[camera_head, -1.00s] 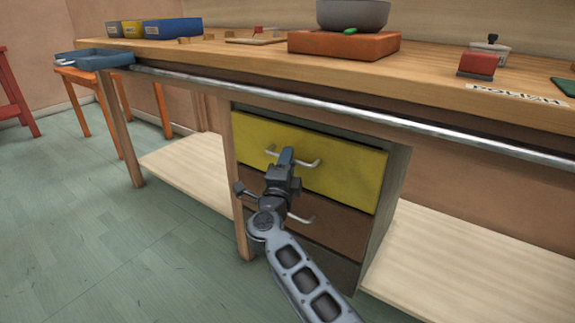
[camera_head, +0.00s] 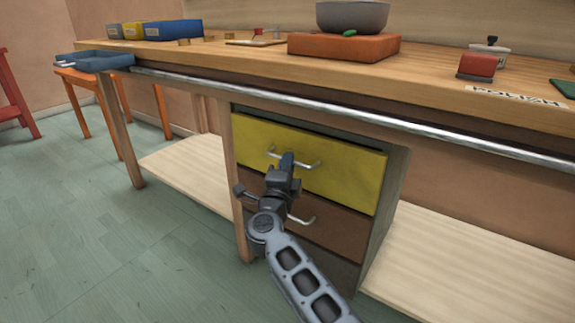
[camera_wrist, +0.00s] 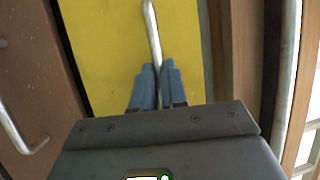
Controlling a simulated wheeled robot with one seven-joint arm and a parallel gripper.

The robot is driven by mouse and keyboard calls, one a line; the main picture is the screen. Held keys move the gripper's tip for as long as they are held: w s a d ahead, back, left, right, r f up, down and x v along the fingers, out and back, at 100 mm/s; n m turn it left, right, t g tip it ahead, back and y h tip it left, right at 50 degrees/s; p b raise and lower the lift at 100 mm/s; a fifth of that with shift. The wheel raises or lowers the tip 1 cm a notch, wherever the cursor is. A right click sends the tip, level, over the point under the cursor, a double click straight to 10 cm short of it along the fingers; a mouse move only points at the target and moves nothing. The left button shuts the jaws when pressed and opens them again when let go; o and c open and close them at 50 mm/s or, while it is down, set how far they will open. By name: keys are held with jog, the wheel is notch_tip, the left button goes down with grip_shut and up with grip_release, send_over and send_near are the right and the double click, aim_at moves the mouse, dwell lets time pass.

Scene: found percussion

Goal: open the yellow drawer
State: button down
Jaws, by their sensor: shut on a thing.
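The yellow drawer (camera_head: 345,170) is the top drawer of a unit under the workbench. My gripper (camera_head: 287,160) is at the middle of this handle. In the wrist view, its blue-grey fingers (camera_wrist: 158,72) are shut on the bar, one on each side. The fingers hide part of the handle.
A brown drawer (camera_head: 335,225) with its own metal handle (camera_head: 303,220) lies just below. A long metal rail (camera_head: 350,110) runs along the bench front above the drawers. Pale low shelves (camera_head: 190,165) flank the unit.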

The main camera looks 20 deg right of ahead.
jog(key=shift+a, duration=0.1)
jog(key=s+a+p, duration=0.7)
jog(key=s+a, duration=0.7)
jog(key=a, duration=0.5)
jog(key=c, duration=1.2)
grip_release()
jog(key=shift+o, duration=0.2)
jog(key=p+v, duration=0.1)
jog(key=v, duration=0.6)
jog(key=shift+s+a, duration=0.15)
jog(key=shift+s, duration=0.15)
